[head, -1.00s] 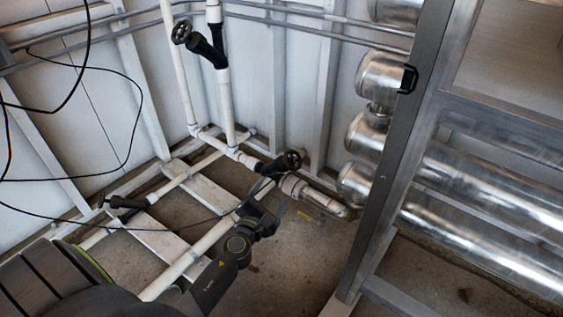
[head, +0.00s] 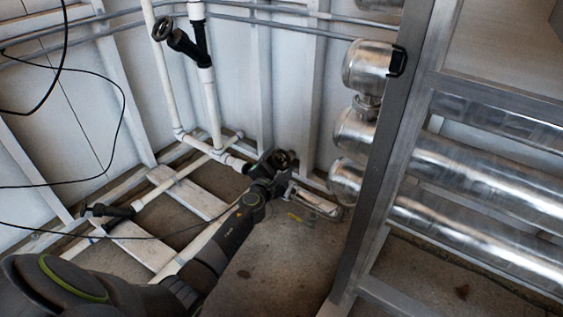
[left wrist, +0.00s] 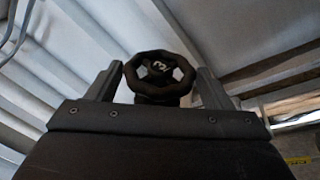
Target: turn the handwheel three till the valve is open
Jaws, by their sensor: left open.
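The black handwheel three (left wrist: 160,76) is in the middle of the left wrist view, with a white 3 on its hub. In the head view the handwheel (head: 284,159) stands on a black valve in the low white pipe, near the back corner. My left gripper (left wrist: 158,82) is open, with one finger on each side of the wheel in that view. I cannot tell if the fingers touch the rim. In the head view my left gripper (head: 273,175) is at the valve and hides part of it. My right gripper is out of view.
Another black handwheel (head: 161,29) is on the upright pipe at the back left. A further black valve (head: 108,211) lies at the left. A grey metal frame (head: 383,170) and shiny cylinders (head: 470,170) stand at the right. Black cables (head: 122,110) hang at the left.

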